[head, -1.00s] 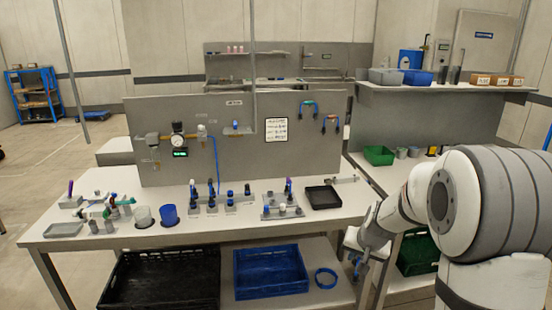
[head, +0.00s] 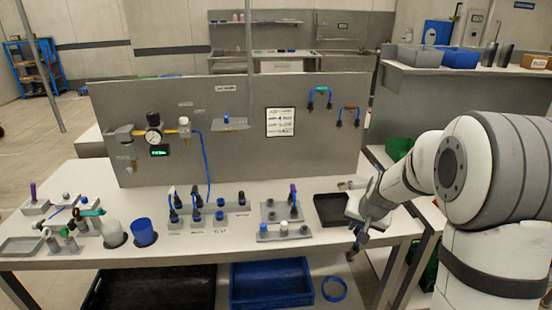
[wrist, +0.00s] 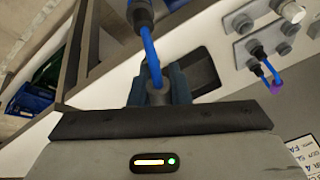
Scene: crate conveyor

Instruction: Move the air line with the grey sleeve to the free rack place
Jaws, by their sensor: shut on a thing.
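My gripper (head: 361,232) is at the bench's front right edge, below and right of the black tray (head: 331,210). In the wrist view my gripper (wrist: 158,84) is shut on an air line (wrist: 152,60), a blue hose with a black end fitting. A grey piece shows between the jaws; it looks like the sleeve, partly hidden. Two air lines hang on the upright panel, one with a green sleeve (head: 320,91) and one with a red sleeve (head: 348,109). A purple-sleeved line (head: 293,195) stands on a grey plate. I cannot tell which rack place is free.
The bench (head: 330,243) holds several black plugs on small blocks (head: 220,229), a blue cup (head: 143,232) and a grey tray (head: 20,246) at left. A gauge (head: 153,137) is on the panel. Blue (head: 270,297) and black crates are below.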

